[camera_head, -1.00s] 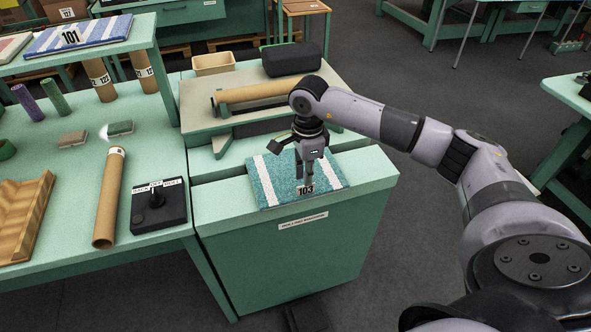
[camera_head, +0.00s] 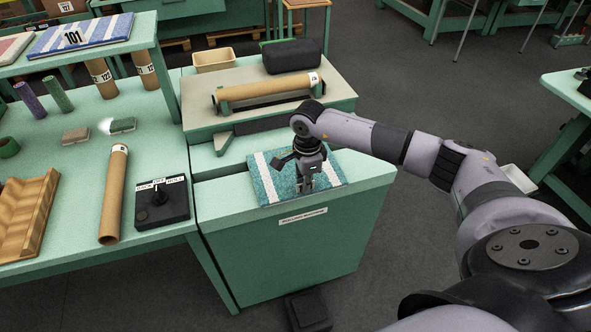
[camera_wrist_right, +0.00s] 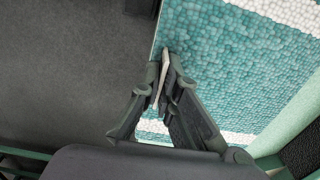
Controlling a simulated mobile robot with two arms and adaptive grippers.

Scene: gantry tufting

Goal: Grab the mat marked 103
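The teal mat with white stripes (camera_head: 264,180) lies flat on the green cabinet top. Its 103 tag read clearly a second ago and is now hidden by my right gripper (camera_head: 305,188) in the head view. In the right wrist view, the mat (camera_wrist_right: 225,70) fills the right side. There, my right gripper (camera_wrist_right: 162,78) has its fingers close together at the mat's edge, with a thin pale strip, apparently the tag, pinched between them. My left gripper is not in view.
A cardboard tube (camera_head: 262,92) and a black case (camera_head: 292,56) sit on the raised bench behind the mat. A black switch box (camera_head: 162,203) stands to the left. A blue striped mat marked 101 (camera_head: 95,33) lies on a shelf. Open floor lies right of the cabinet.

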